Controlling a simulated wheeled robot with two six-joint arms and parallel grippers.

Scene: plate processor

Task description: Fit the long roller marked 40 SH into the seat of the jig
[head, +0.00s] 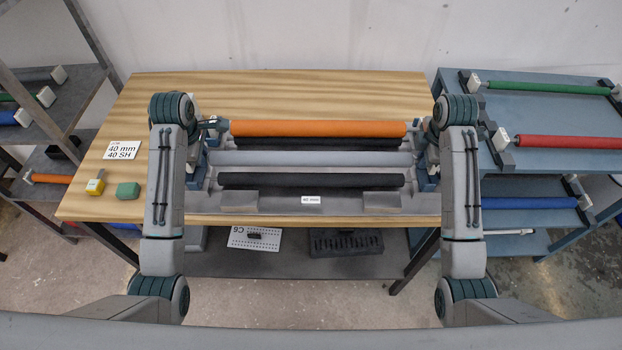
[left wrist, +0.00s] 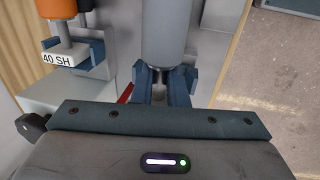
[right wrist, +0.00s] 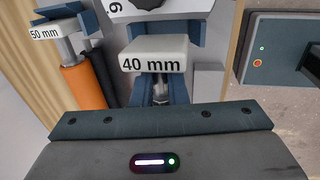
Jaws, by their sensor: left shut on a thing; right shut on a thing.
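A long grey roller (head: 310,159) lies level across the jig (head: 270,203), between two black rollers. Its right end block reads 40 mm (right wrist: 155,55); no mark shows at its left end (left wrist: 163,40). My left gripper (left wrist: 162,82) is shut on its left end, and my right gripper (right wrist: 160,88) is shut on its right end. Whether it rests in the seat or hangs just above cannot be told. A long orange roller (head: 318,128) lies behind it, with a 40 SH tag (left wrist: 57,60) at its left end and a 50 mm tag (right wrist: 47,33) at its right.
A card (head: 122,150) reading 40 mm, 40 SH lies on the wooden table (head: 280,88). A blue rack (head: 545,113) with green, red and blue rollers stands right. Shelves (head: 45,125) stand left.

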